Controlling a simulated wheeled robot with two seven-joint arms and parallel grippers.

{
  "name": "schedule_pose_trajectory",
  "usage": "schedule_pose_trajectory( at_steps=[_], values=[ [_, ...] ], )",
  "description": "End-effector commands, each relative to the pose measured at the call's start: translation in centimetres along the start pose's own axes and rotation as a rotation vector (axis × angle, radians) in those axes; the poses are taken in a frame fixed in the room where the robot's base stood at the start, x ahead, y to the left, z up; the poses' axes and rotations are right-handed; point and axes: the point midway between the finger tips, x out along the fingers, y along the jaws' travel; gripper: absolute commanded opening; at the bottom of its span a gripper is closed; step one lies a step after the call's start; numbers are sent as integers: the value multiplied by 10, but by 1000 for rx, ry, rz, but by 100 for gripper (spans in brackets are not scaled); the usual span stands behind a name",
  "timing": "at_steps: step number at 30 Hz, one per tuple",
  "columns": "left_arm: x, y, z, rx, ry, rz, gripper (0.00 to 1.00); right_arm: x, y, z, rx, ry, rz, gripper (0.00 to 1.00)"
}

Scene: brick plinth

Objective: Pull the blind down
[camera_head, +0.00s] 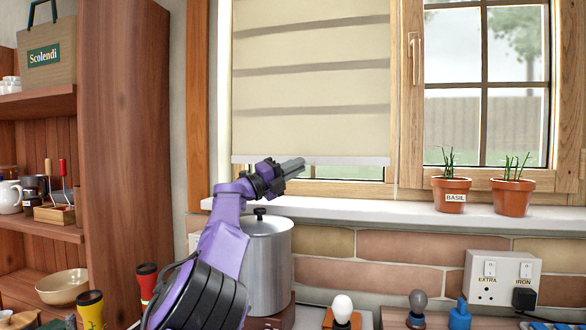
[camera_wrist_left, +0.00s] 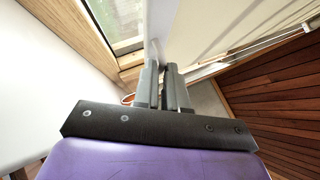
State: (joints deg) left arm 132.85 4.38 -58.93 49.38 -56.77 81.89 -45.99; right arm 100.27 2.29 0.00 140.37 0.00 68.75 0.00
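The cream blind (camera_head: 310,84) with darker stripes hangs over the left part of the window. Its white bottom bar (camera_head: 350,160) is a little above the white sill, with a strip of window showing below. My left gripper (camera_head: 295,166) is at the bar, left of its middle. In the left wrist view, the two dark fingers (camera_wrist_left: 161,85) are nearly together, with the bar (camera_wrist_left: 160,25) running to their tips. They look shut on the bar, though the contact itself is mostly hidden. My right gripper is not in view.
Two potted plants (camera_head: 449,193) stand on the sill (camera_head: 350,213) to the right. A metal pot (camera_head: 268,262) with a lid stands below the sill, behind my left arm. A wooden shelf unit (camera_head: 125,130) is at the left. A switch panel (camera_head: 502,279) is on the brick wall.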

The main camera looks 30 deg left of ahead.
Motion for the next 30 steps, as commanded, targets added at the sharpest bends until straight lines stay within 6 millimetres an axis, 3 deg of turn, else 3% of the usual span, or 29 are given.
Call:
schedule_pose_trajectory(
  at_steps=[2,11,21,30],
  values=[
    [1,0,-1,0,2,0,34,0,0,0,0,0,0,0],
    [-4,1,0,0,-2,0,34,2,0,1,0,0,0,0],
    [-64,4,-1,-1,-2,0,34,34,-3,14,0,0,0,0],
    [-75,0,0,0,0,1,34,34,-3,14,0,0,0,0]
  ],
)
